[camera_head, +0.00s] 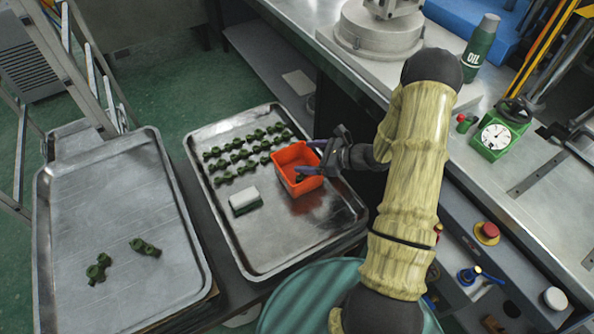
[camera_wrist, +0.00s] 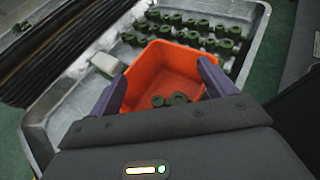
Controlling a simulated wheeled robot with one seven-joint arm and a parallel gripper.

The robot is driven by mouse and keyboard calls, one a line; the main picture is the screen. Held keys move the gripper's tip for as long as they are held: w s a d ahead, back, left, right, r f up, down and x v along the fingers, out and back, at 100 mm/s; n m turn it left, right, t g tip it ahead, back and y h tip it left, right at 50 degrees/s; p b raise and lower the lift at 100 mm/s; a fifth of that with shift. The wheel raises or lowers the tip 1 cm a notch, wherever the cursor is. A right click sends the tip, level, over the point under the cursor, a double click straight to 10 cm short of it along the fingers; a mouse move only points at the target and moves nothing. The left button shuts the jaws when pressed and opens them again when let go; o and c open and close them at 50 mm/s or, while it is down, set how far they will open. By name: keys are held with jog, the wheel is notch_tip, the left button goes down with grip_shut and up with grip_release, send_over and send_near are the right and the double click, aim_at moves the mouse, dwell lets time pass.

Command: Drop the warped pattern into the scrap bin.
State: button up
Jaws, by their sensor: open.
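The orange-red scrap bin (camera_head: 283,171) stands on the right-hand metal tray; it also fills the middle of the wrist view (camera_wrist: 160,62). A dark green pattern (camera_wrist: 170,100) with two rings lies inside the bin, low between my fingers; its near side is hidden by my gripper body. A bit of it shows in the head view (camera_head: 299,178). I cannot tell from here whether it is warped. My gripper (camera_head: 309,157) is over the bin with its purple fingers spread apart. Nothing is between the fingertips (camera_wrist: 160,82).
Rows of green patterns (camera_head: 236,156) lie on the right-hand tray (camera_head: 262,262), behind the bin. A white and green block (camera_head: 244,200) sits left of it. The left tray (camera_head: 128,290) holds two patterns (camera_head: 97,269). A bench with machine controls stands right.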

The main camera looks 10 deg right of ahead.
jog(key=v, duration=1.7)
jog(key=shift+d, duration=0.2)
jog(key=shift+s+f, duration=0.1)
jog(key=s+a+r+n+g+h, duration=0.35)
jog(key=s+a+n+h, duration=0.2)
jog(key=n, duration=0.35)
jog(key=s+a+r+n+g+h, duration=0.2)
jog(key=s+a+n+g+h, duration=0.25)
jog(key=a+n, duration=0.35)
notch_tip(320, 180, up, 16)
jog(key=a+n+t+h+p, duration=0.1)
jog(key=n+t+p, duration=0.2)
jog(key=n+p, duration=0.4)
jog(key=s+p, duration=0.1)
jog(key=p, duration=0.4)
jog(key=shift+a+n, duration=0.15)
jog(key=shift+n, duration=0.15)
jog(key=shift+f, duration=0.1)
